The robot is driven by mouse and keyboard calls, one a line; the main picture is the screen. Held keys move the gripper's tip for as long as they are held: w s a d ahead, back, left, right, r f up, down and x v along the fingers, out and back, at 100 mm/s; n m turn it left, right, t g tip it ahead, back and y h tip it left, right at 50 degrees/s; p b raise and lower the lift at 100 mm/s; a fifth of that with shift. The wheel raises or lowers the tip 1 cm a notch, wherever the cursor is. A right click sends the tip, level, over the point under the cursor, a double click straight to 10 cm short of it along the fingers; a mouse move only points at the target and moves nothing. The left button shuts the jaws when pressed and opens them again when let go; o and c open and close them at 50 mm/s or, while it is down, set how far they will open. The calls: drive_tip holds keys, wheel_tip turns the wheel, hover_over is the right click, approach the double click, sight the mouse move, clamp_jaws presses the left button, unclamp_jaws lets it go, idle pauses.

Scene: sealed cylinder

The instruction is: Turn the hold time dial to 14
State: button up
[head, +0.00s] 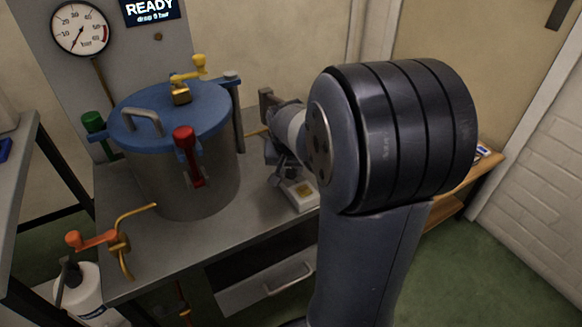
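I cannot make out the hold time dial or its numbers. My gripper (276,160) is behind my large dark arm joint, low over the bench between the sealed cylinder (180,165) and the box. Its fingers are small and partly covered, so I cannot tell whether they are open or touching anything. The cylinder has a blue lid with red, green and yellow handles.
A pressure gauge (80,29) and a READY display (150,9) are on the back panel. The grey bench (140,250) has an orange-handled brass valve (92,239) at its front left. A drawer (268,287) is below. A wooden surface (472,172) stands at right. Green floor lies at right.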

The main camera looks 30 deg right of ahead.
clamp_jaws()
drive_tip(key=shift+m, duration=0.4)
idle(0.4)
drive_tip(key=m+g+h, duration=0.1)
drive_tip(key=m, duration=0.2)
drive_tip(key=shift+w+a+b, duration=0.1)
drive_tip(key=shift+a+b, duration=0.05)
drive_tip(key=shift+b, duration=0.25)
drive_tip(key=shift+m+g+h, duration=0.4)
drive_tip(key=shift+m+g, duration=0.3)
drive_tip(key=shift+m, duration=1.2)
drive_tip(key=shift+o, duration=1.9)
unclamp_jaws()
